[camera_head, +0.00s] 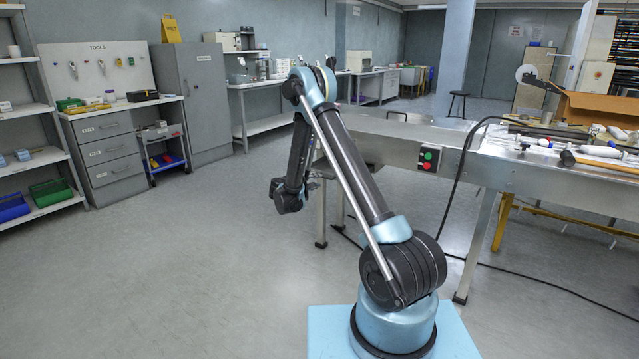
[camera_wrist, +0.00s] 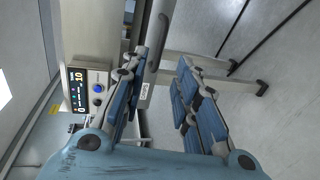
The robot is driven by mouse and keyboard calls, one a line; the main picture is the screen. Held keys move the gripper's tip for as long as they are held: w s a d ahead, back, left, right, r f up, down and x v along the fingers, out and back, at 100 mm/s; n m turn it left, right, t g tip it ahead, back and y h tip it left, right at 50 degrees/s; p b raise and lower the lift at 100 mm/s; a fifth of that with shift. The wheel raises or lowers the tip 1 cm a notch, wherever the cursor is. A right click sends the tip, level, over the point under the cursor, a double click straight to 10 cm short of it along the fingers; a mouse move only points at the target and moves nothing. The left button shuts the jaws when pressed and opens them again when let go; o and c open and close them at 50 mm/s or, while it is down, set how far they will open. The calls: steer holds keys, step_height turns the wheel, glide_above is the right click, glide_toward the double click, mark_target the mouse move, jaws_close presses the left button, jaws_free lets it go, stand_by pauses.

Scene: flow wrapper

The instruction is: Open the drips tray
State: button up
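My gripper (camera_wrist: 166,62) is open in the wrist view, with its two blue-padded fingers apart and nothing clearly held between them. A grey bar-like handle (camera_wrist: 157,40) runs along the machine's edge close to the left fingertip. I cannot tell whether they touch. A small pale label (camera_wrist: 144,91) shows just below it, too small to read. The drips tray cannot be told apart with certainty; the bar may belong to it. In the head view my arm bends down at the left end of the steel machine, and my fingers are mostly hidden behind an arm link.
A control panel (camera_wrist: 86,88) with a lit display and blue button is left of my fingers. The steel conveyor (camera_head: 400,142) with a red-green button box (camera_head: 429,158) stands right of my arm. Table legs (camera_wrist: 215,75) and a black cable (camera_head: 462,190) are nearby. Floor (camera_head: 190,270) at left is clear.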

steer(key=shift+v, duration=2.3)
steer(key=s+d+r+m+g, duration=0.35)
steer(key=s+d+r, duration=0.35)
steer(key=d+r, duration=0.35)
steer(key=s+d+r+m+g+y, duration=0.1)
steer(key=s+d+r+g, duration=0.1)
steer(key=s+d, duration=0.35)
steer(key=s+d+r+m+g+y, duration=0.1)
steer(key=s+d+r+y, duration=0.15)
steer(key=s, duration=0.55)
steer(key=s+d+m+g+y, duration=0.2)
steer(key=s+d+m+g, duration=0.15)
steer(key=s, duration=1.45)
steer(key=s+a+f+y, duration=0.1)
steer(key=s+f+y, duration=0.1)
steer(key=s, duration=0.6)
steer(key=s+a+f+m+y, duration=0.1)
steer(key=s+f, duration=0.3)
steer(key=s, duration=0.5)
steer(key=shift+s+a+f+m+y, duration=0.2)
steer(key=shift+m+y, duration=0.1)
steer(key=shift+y, duration=0.05)
steer(key=shift+w, duration=0.1)
